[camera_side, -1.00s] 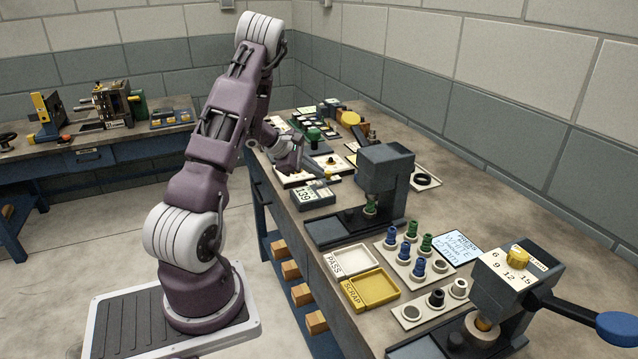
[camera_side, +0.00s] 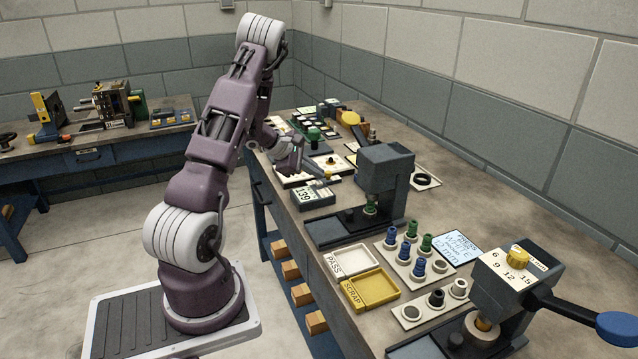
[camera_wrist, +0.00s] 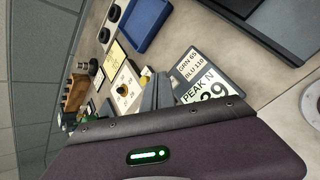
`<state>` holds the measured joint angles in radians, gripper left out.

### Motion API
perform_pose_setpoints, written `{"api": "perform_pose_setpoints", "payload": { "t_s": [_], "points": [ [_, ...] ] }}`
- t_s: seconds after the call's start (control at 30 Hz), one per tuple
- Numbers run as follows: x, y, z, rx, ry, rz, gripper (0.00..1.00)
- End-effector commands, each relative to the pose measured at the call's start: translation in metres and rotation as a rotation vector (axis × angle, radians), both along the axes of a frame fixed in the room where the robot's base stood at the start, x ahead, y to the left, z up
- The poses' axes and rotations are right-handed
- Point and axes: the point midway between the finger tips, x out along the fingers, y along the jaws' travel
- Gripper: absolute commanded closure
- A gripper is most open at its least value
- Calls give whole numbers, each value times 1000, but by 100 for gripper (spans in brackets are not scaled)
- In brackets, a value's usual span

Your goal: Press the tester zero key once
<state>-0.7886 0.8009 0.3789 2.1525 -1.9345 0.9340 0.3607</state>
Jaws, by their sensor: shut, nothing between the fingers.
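The tester (camera_side: 316,197) is a dark box with a pale display reading 139, near the bench's front edge in the side view. In the wrist view its face (camera_wrist: 205,82) carries a "PEAK N" display and a label "GRN 65 BLU 110". My gripper (camera_side: 318,173) is just behind and above the tester's far end. In the wrist view the fingers of my gripper (camera_wrist: 156,86) are together, with nothing between them, beside the tester's edge. A small yellow part shows by the fingertips; I cannot tell if it is the zero key. Contact cannot be made out.
The dark press (camera_side: 384,170) stands right of the tester. The white PASS tray (camera_side: 350,260) and yellow SCRAP tray (camera_side: 371,290) lie nearer the camera. A pale board with a brass-coloured knob (camera_wrist: 122,90) lies close to the fingers.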

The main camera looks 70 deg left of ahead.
Motion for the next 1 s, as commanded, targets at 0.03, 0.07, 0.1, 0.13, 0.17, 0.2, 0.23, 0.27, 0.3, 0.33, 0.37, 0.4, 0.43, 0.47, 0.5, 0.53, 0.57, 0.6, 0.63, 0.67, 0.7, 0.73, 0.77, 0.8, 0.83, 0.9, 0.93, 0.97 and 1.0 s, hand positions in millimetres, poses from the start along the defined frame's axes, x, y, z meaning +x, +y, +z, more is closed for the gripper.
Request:
{"api": "perform_pose_setpoints", "payload": {
  "t_s": [0.03, 0.07, 0.1, 0.13, 0.17, 0.2, 0.23, 0.27, 0.3, 0.33, 0.37, 0.4, 0.43, 0.47, 0.5, 0.53, 0.57, 0.6, 0.63, 0.67, 0.7, 0.73, 0.77, 0.8, 0.83, 0.9, 0.93, 0.97, 1.0],
  "points": [
    [0, 0, -2, -1, 1, 0, 100],
    [0, 0, -4, -1, 1, 0, 100],
    [0, 0, -5, -1, 0, 1, 100],
    [0, 0, -5, -1, 0, 1, 100],
    [0, 0, -5, -1, 0, 1, 100],
    [0, 0, -5, 0, 0, 0, 100],
    [0, 0, -5, 0, 0, 0, 100],
    [0, 0, -5, 0, 0, 0, 100],
    [0, 0, -5, 0, 0, 0, 100],
    [0, 0, -5, 0, 0, 0, 100],
    [0, 0, -5, 0, 0, 0, 100],
    [0, 0, -5, 0, 0, 0, 100],
    [0, 0, -5, 0, 0, 0, 100],
    [0, 0, -5, 0, 0, 0, 100],
    [0, 0, -6, 0, 0, 0, 100],
    [0, 0, -6, 0, 0, 0, 100],
    [0, 0, -6, 0, 0, 0, 100],
    [0, 0, -7, 0, 0, 0, 100],
    [0, 0, -7, 0, 0, 0, 100],
    [0, 0, -7, 0, 0, 0, 100],
    [0, 0, -8, 0, 0, 0, 100],
    [0, 0, -8, 0, 0, 0, 100],
    [0, 0, -9, 0, -1, -1, 100],
    [0, 0, -9, 0, -1, -1, 100],
    [0, 0, -9, 0, -1, -1, 100],
    [0, 0, -10, 0, -1, -1, 100],
    [0, 0, -11, 0, -1, -1, 100],
    [0, 0, -11, 0, -1, -1, 100],
    [0, 0, -11, 0, -1, -1, 100]
  ]
}}
